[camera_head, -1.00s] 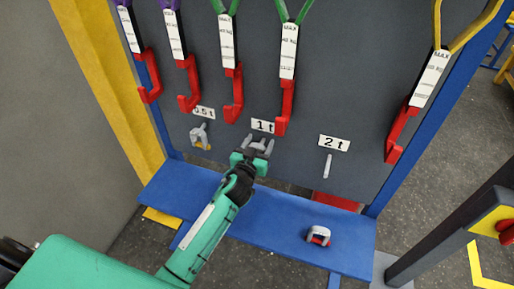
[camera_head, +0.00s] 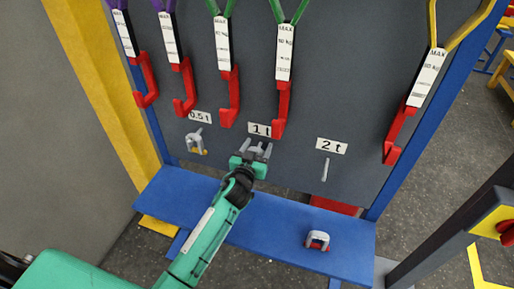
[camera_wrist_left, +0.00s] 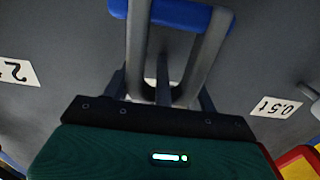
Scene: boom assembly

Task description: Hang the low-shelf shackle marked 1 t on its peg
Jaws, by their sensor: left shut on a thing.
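My left gripper (camera_head: 249,161) is shut on a grey shackle (camera_head: 257,151) just below the "1 t" label (camera_head: 259,130) on the dark board. In the left wrist view the shackle (camera_wrist_left: 211,55) shows two grey legs and a blue pin (camera_wrist_left: 180,14), between the finger ends of the gripper (camera_wrist_left: 162,97). A grey rod, seemingly the 1 t peg (camera_wrist_left: 163,78), shows between the legs. I cannot tell whether the shackle rests on it. The shackle's own marking is not legible. My right gripper is not in view.
A grey shackle (camera_head: 196,144) hangs under the "0.5 t" label. The 2 t peg (camera_head: 325,169) is bare. A shackle with red (camera_head: 317,240) sits on the blue shelf (camera_head: 280,222). Red hooks (camera_head: 282,110) hang above on the board.

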